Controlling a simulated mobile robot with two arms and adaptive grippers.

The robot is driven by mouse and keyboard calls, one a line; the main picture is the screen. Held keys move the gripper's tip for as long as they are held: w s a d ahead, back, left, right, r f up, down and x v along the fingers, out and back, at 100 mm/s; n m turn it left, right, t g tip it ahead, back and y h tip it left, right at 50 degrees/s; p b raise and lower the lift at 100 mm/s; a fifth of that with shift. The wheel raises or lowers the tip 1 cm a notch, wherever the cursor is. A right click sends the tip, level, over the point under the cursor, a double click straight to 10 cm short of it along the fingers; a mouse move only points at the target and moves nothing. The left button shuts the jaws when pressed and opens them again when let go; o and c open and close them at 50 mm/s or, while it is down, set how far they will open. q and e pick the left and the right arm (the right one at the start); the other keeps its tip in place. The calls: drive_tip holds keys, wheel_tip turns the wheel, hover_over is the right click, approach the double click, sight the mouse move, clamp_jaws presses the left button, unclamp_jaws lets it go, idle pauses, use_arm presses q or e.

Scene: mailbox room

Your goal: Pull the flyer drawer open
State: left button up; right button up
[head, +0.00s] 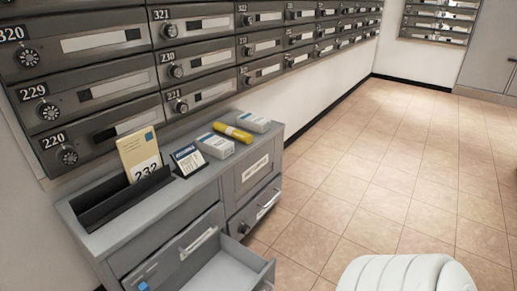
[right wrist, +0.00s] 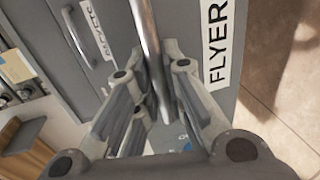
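In the right wrist view the flyer drawer front (right wrist: 228,85) is grey with a white FLYER label (right wrist: 215,40). Its round metal handle bar (right wrist: 147,35) runs down between the fingers of my right gripper (right wrist: 155,90). The fingers look closed in on the bar from both sides, partly hiding it. In the head view a grey drawer (head: 222,272) stands open at the bottom of the cabinet, its inside showing; I cannot read its label. Neither gripper can be made out in the head view.
The grey cabinet (head: 100,240) carries a dark tray (head: 115,203) with an envelope (head: 138,152), a small sign (head: 188,160), boxes and a yellow tube (head: 232,132). Mailboxes (head: 110,85) line the wall. Tiled floor (head: 400,190) is clear.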

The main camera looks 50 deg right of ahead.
drive_tip(key=shift+o, duration=0.3)
drive_tip(key=v, duration=1.2)
